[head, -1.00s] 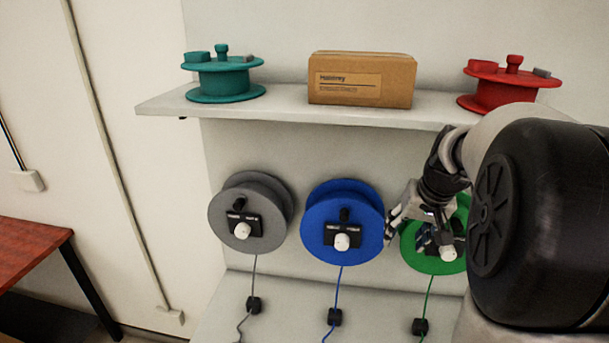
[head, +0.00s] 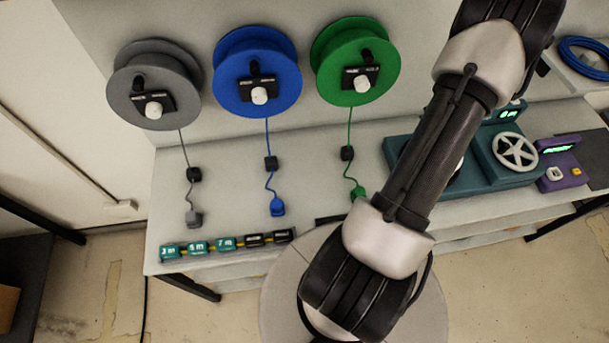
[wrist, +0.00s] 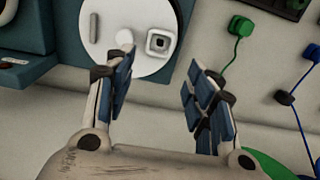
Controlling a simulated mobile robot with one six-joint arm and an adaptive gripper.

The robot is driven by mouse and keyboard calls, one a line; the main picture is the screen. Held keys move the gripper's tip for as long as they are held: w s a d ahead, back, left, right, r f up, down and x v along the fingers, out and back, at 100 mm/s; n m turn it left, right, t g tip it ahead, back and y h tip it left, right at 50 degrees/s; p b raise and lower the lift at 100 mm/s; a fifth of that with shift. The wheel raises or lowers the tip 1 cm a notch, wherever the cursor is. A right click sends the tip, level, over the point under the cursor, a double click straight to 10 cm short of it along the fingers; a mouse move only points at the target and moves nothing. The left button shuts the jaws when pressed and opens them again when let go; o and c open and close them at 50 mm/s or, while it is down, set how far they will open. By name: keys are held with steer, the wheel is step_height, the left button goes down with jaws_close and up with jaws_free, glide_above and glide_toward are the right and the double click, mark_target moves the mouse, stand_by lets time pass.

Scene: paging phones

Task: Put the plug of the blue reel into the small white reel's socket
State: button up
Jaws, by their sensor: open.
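The blue reel (head: 257,77) hangs on the back panel in the head view, between a grey and a green reel. Its blue cord runs down through a black block to the blue plug (head: 277,207) lying on the bench. The plug also shows at the right edge of the wrist view (wrist: 314,53). The small white reel (wrist: 110,60) is at the top of the wrist view, with a square socket (wrist: 159,42) on its face. In the head view my arm hides most of it. My gripper (wrist: 160,72) is open and empty, its fingertips near the white reel's lower edge.
The green plug (head: 359,191) and grey plug (head: 194,218) lie on either side of the blue one. Teal machines (head: 515,160) and a purple box (head: 558,174) stand at the right. Labelled blocks (head: 227,243) line the bench's front left edge.

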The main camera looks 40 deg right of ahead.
steer(key=w+a+b, duration=0.1)
steer(key=w+a, duration=0.5)
steer(key=a, duration=0.5)
steer(key=w+a+b, duration=0.1)
steer(key=w+a, duration=0.4)
steer(key=a, duration=0.6)
steer(key=b, duration=0.8)
glide_toward(276, 203)
step_height(276, 203, down, 9)
steer(key=b, duration=1.1)
steer(key=c, duration=0.9)
